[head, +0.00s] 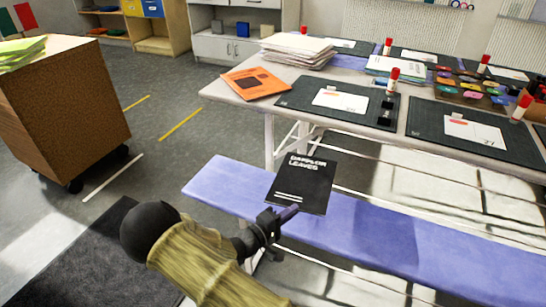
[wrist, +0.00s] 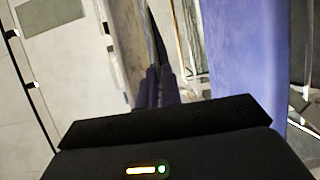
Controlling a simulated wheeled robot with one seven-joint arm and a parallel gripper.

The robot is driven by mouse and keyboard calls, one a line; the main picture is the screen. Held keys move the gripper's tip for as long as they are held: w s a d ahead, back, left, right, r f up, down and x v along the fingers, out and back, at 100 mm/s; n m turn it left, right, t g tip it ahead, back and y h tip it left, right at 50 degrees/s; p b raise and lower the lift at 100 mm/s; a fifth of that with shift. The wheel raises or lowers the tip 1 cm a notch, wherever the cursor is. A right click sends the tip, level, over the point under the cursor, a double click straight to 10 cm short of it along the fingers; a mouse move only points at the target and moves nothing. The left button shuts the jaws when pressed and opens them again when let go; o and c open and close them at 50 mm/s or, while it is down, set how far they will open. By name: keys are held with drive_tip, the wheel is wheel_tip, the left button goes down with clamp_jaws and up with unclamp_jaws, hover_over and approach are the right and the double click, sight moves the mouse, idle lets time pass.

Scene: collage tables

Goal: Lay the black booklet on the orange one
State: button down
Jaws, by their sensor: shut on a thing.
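The black booklet (head: 303,184), with white lettering on its cover, is gripped at its lower edge by my gripper (head: 289,213). In the head view it overlaps the purple bench and its cover faces the camera. In the wrist view my gripper's fingers (wrist: 160,88) are close together, and a thin dark strip beyond them appears to be the booklet edge-on. The orange booklet (head: 248,90), with a dark patch on its cover, lies flat at the left end of the long table, farther back than my gripper. Its top is bare.
The purple bench (head: 215,186) runs along the near side of the table (head: 222,91). Beside the orange booklet are a paper stack (head: 297,50) and a dark mat (head: 290,98) with a white card and a red-capped glue stick (head: 392,80). A brown cabinet (head: 60,110) stands left.

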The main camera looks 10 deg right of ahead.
sight(291, 202)
drive_tip(key=w+n+t+y, duration=0.1)
drive_tip(key=w+d+r+n+t+y, duration=0.1)
drive_tip(key=t, duration=0.1)
drive_tip(key=shift+w+d+r+n, duration=0.2)
drive_tip(key=shift+r+n, duration=0.05)
drive_tip(key=shift+n, duration=0.05)
drive_tip(key=shift+w+n+t+y, duration=0.35)
drive_tip(key=shift+n+t+y, duration=0.15)
drive_tip(key=shift+t+y, duration=0.25)
drive_tip(key=shift+w+f+n+t+y, duration=0.15)
drive_tip(key=shift+w+n+t+y, duration=0.15)
drive_tip(key=shift+n+t+y, duration=0.3)
drive_tip(key=n+y, duration=0.1)
drive_tip(key=a+f+n+t+y, duration=0.1)
drive_tip(key=y, duration=0.1)
drive_tip(key=w+n+t+y, duration=0.1)
drive_tip(key=shift+a+f, duration=0.3)
drive_tip(key=shift+f, duration=0.1)
drive_tip(key=shift+a+f+n+t+y, duration=0.3)
drive_tip(key=shift+a+n+t+y, duration=0.15)
drive_tip(key=shift+y, duration=0.5)
drive_tip(key=shift+d, duration=0.15)
